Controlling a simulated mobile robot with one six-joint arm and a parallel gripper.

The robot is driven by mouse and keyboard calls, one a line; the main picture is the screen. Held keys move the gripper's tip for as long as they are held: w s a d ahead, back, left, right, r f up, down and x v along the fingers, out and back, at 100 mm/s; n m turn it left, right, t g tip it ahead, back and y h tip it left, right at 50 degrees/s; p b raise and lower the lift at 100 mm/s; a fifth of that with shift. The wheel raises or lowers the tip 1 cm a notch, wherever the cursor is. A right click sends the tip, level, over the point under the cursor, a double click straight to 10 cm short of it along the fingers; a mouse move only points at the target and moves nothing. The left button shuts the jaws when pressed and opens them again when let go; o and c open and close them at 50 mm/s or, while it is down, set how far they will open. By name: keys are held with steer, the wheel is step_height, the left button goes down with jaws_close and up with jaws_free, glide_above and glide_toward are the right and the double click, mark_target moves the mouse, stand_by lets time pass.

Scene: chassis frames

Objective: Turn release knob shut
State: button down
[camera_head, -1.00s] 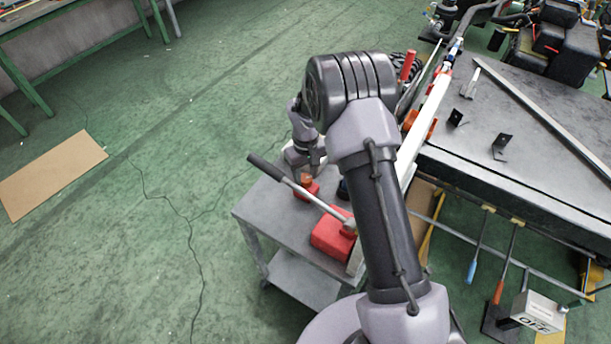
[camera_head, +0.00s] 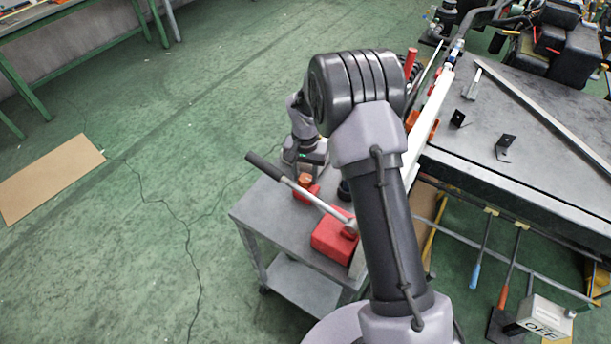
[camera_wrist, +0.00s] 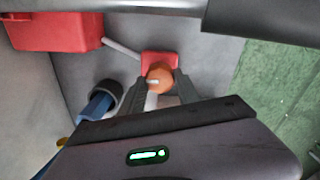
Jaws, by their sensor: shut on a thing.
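The release knob (camera_wrist: 157,75) is a small round orange knob with a pale mark across it. It sits at a small red block (camera_wrist: 160,58) on the grey cart; in the head view the knob (camera_head: 305,179) shows at the cart's far side. My gripper (camera_wrist: 159,82) has its two dark fingers on either side of the knob, shut on it. In the head view my wrist hangs just above the knob, and the fingertips are hard to make out there.
A larger red body (camera_head: 332,238) stands on the cart (camera_head: 275,220). A long lever with a black grip (camera_head: 264,166) slants over the cart, close to my gripper. A dark round part (camera_wrist: 104,94) lies left of my fingers. A steel workbench (camera_head: 480,130) stands right; open floor lies left.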

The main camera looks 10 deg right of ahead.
mark_target(306, 178)
steer(key=shift+m, duration=0.4)
steer(key=c, duration=0.9)
jaws_free()
step_height(306, 178, up, 18)
steer(key=p, duration=0.4)
steer(key=shift+f+p, duration=0.25)
steer(key=shift+p, duration=0.05)
